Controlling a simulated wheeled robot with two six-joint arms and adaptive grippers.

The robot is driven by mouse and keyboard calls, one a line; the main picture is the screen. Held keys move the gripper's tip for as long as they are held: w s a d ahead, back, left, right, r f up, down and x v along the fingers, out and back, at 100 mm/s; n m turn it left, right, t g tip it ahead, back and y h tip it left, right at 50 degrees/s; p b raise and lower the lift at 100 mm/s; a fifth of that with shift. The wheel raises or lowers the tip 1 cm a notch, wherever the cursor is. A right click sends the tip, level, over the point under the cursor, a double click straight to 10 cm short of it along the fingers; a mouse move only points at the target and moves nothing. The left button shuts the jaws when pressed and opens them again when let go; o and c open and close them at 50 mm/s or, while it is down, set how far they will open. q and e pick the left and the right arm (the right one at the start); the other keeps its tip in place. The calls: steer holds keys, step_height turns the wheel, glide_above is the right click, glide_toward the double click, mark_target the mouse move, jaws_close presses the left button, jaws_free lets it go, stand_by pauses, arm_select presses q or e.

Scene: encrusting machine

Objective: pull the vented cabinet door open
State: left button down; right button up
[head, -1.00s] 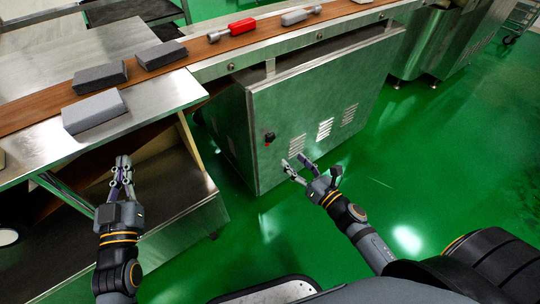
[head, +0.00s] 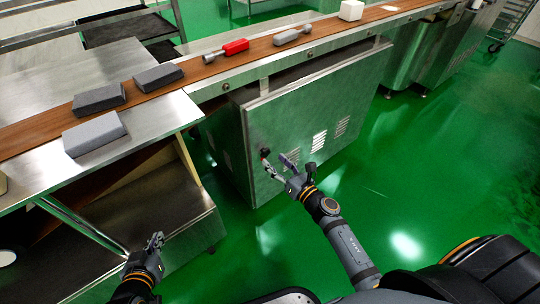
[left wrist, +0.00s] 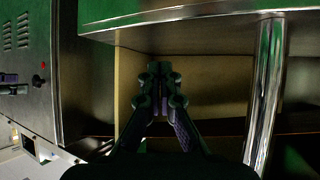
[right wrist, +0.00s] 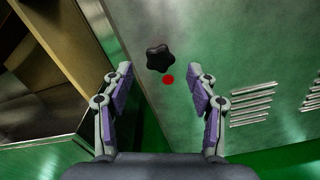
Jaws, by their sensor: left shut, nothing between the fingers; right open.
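The vented cabinet door (head: 310,100) is a grey metal panel under the conveyor, with slotted vents (head: 318,141). It looks shut. Its black star-shaped knob (right wrist: 159,59) has a red dot just below it in the right wrist view. My right gripper (head: 275,160) is open in front of the door, close to the knob. In the right wrist view its fingers (right wrist: 158,85) stand apart with the knob ahead between them, not gripped. My left gripper (head: 157,240) is shut and empty, low by the steel table, and its fingertips (left wrist: 160,70) meet in the left wrist view.
The brown conveyor belt (head: 195,72) runs above the cabinet, carrying grey blocks (head: 100,97), a red piece (head: 236,47) and a white cube (head: 351,10). The steel table (head: 150,140) with a lower shelf stands at left. Green floor (head: 430,180) is free at right.

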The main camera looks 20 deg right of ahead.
mark_target(267, 154)
steer(key=shift+x, duration=1.75)
arm_select(q)
steer(key=shift+s+d+f+g, duration=0.1)
steer(key=shift+s+f+g, duration=0.4)
steer(key=shift+s+f, duration=0.4)
steer(key=shift+w, duration=0.15)
arm_select(e)
steer(key=shift+c, duration=0.2)
jaws_close()
